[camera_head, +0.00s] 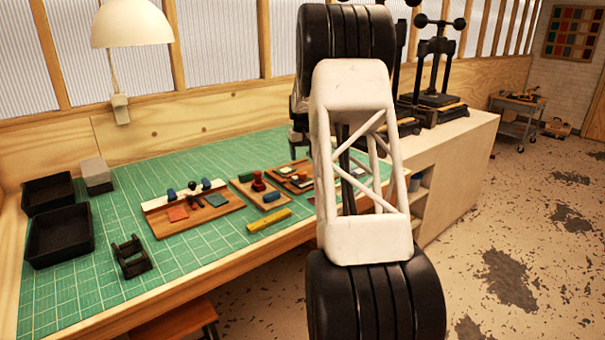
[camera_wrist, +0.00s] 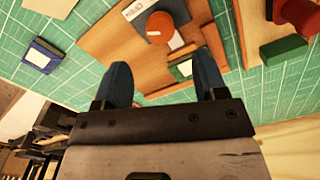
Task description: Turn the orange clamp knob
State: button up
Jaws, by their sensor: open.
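The orange clamp knob (camera_wrist: 160,27) is a round orange cap in the upper middle of the wrist view. It stands on a wooden board (camera_wrist: 110,45) beside a metal plate and a dark blue part. My gripper (camera_wrist: 164,72) has two blue fingers, spread apart with nothing between them. The knob lies beyond the fingertips in the picture, between their lines, and I see no contact. In the head view my arm covers much of this area, and I cannot clearly make out the fingers or the knob there.
A red-knobbed tool (camera_wrist: 298,14) and a green block (camera_wrist: 284,50) are to the right. A blue-edged card (camera_wrist: 42,55) lies to the left. In the head view, black trays (camera_head: 60,236) and a yellow bar (camera_head: 269,220) rest on the green mat (camera_head: 205,265).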

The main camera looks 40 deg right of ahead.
aim_at(303, 173)
jog(key=shift+f, duration=0.1)
jog(key=shift+f, duration=3.8)
jog(key=c, duration=0.9)
